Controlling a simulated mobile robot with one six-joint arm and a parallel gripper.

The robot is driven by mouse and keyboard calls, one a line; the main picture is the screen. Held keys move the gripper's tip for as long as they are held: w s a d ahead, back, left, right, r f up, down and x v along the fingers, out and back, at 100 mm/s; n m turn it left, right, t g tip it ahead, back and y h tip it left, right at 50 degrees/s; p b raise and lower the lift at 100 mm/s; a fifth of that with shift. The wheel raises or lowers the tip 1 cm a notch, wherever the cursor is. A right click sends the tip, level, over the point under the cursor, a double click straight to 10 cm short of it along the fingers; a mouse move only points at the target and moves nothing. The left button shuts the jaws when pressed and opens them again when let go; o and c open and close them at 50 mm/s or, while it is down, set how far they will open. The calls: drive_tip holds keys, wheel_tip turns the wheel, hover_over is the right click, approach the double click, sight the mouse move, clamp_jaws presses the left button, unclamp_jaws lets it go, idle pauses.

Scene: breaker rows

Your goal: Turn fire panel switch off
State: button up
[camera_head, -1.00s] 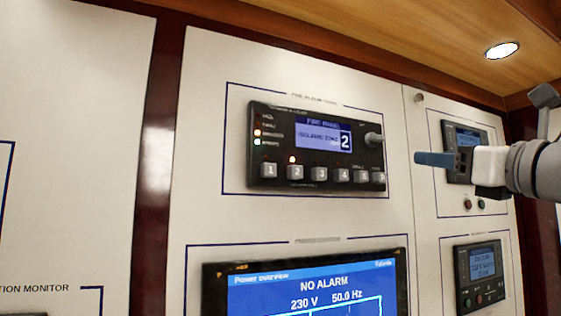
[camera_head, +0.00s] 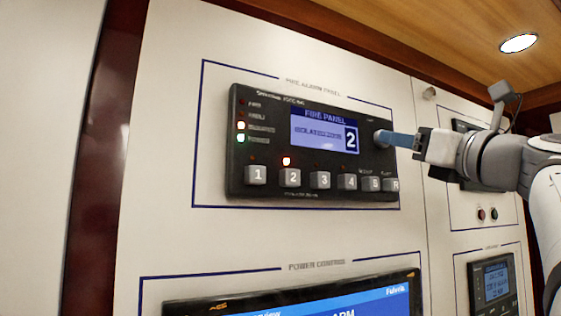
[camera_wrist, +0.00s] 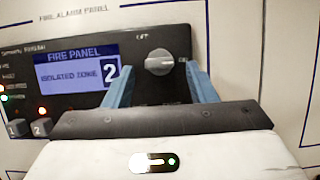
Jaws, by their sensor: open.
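The fire panel (camera_head: 280,150) is a black unit on the white wall with a lit screen reading "FIRE PANEL", "ISOLATED ZONE" and a large 2. Its round grey knob switch (camera_wrist: 159,62) sits right of the screen, under a small label, and also shows in the head view (camera_head: 382,138). My gripper (camera_head: 392,139) has blue fingers and comes in from the right. In the wrist view its fingers (camera_wrist: 160,82) are apart, one at each lower side of the knob, with nothing clamped. I cannot tell whether they touch the knob.
Numbered buttons (camera_head: 320,180) run along the panel's lower edge, with the light above button 2 lit. A power control screen (camera_head: 310,300) is below. Another small panel lies partly behind my gripper. The wall left of the panel is clear.

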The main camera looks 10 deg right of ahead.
drive_tip(key=p+x, duration=0.1)
drive_tip(key=x, duration=0.1)
drive_tip(key=shift+w+a+r, duration=0.15)
drive_tip(key=shift+w+r, duration=0.15)
drive_tip(key=shift+s, duration=0.2)
drive_tip(key=shift+c, duration=0.3)
drive_tip(key=shift+w, duration=0.1)
drive_tip(key=c, duration=0.9)
